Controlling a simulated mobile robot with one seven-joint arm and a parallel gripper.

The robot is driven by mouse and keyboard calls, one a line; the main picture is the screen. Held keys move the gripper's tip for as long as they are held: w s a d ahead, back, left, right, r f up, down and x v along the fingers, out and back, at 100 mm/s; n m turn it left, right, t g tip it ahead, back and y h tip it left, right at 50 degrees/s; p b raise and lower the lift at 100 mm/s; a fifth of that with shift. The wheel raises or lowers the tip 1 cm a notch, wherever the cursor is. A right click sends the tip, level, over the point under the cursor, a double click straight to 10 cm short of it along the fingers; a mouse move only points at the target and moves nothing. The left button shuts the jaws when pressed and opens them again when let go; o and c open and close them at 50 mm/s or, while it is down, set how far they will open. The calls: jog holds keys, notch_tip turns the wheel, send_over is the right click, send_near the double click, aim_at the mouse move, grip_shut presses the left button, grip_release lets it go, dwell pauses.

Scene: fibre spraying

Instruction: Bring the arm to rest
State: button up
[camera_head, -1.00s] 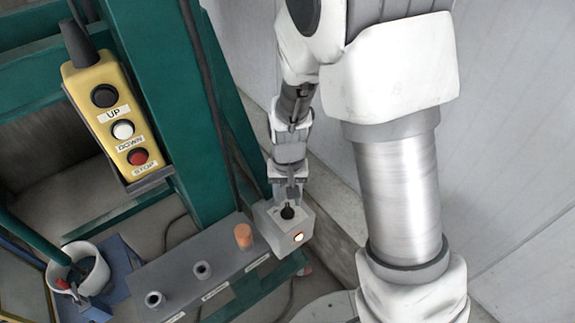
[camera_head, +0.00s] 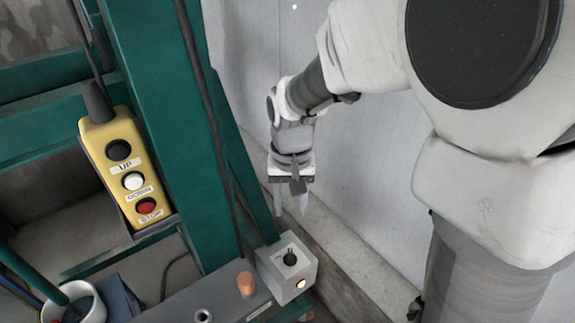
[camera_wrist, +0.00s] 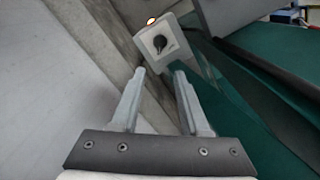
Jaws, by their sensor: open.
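My gripper (camera_head: 291,205) is open and empty, its fingers pointing down above a grey switch box (camera_head: 299,275) with a black knob on top and a lit button on its front. The fingertips are apart from the knob. In the wrist view my gripper (camera_wrist: 158,75) has its two fingers spread, and the switch box (camera_wrist: 167,50) with its black knob and orange-lit button lies beyond the tips.
A green steel frame (camera_head: 165,110) stands left of my arm, with a yellow UP/DOWN/STOP pendant (camera_head: 126,172) on it. A grey ledge with an orange plug (camera_head: 246,284) and a white cup (camera_head: 85,302) are at the lower left. A pale wall (camera_head: 355,165) is behind.

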jog(key=s+d+r+t, duration=0.5)
jog(key=s+d+r, duration=0.6)
jog(key=s+r, duration=0.2)
jog(key=shift+t, duration=0.3)
